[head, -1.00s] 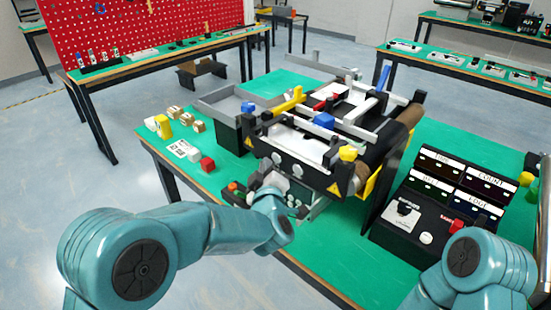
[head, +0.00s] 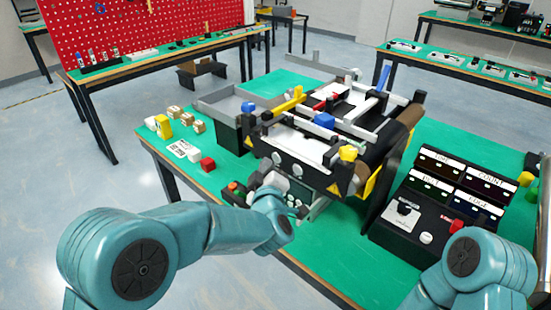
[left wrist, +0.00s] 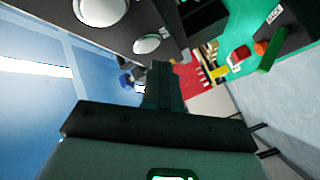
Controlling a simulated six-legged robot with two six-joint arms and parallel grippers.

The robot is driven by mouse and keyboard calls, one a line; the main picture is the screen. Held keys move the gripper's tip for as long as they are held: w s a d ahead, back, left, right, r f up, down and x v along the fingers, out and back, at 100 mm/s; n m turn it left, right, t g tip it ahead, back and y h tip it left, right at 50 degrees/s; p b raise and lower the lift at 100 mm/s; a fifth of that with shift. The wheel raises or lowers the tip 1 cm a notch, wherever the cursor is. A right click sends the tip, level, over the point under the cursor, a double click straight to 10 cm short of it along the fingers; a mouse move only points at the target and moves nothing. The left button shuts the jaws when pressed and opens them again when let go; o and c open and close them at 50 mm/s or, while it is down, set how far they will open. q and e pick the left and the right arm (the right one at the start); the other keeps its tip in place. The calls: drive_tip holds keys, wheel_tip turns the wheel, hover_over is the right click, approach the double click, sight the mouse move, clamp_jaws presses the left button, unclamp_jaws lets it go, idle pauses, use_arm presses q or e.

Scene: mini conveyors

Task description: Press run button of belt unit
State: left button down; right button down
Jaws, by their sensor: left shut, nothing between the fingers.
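The belt unit (head: 325,140) is a dark and white mini conveyor with yellow and blue knobs, standing on a green-topped table. At its lower front left is a small dark box (head: 236,197) with a red and a green button. In the left wrist view, an orange-red button (left wrist: 262,48) and a green part (left wrist: 270,60) show at upper right. My left gripper (head: 262,184) is at the unit's front, just right of this box. In the left wrist view its dark fingers (left wrist: 162,78) are shut and empty. I cannot tell any contact. My right gripper is out of view.
A sloped panel (head: 465,185) with labelled displays and a control box (head: 410,225) stand at the right. Small blocks, including a red one (head: 207,164), lie left of the unit. White round parts (left wrist: 146,44) are close to my left fingers in the wrist view.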

use_arm(q)
drive_tip(key=shift+w, duration=0.1)
idle(0.6)
drive_tip(key=shift+w+d, duration=0.25)
drive_tip(key=shift+d, duration=0.05)
drive_tip(key=shift+w+d, duration=0.25)
drive_tip(key=shift+w, duration=0.05)
idle(0.9)
drive_tip(key=shift+b, duration=0.3)
drive_tip(key=shift+s+a+f+b, duration=0.1)
drive_tip(key=shift+s+a+b, duration=0.15)
drive_tip(key=shift+b, duration=0.05)
drive_tip(key=shift+s+a, duration=0.3)
drive_tip(key=shift+s, duration=0.1)
drive_tip(key=shift+b, duration=0.3)
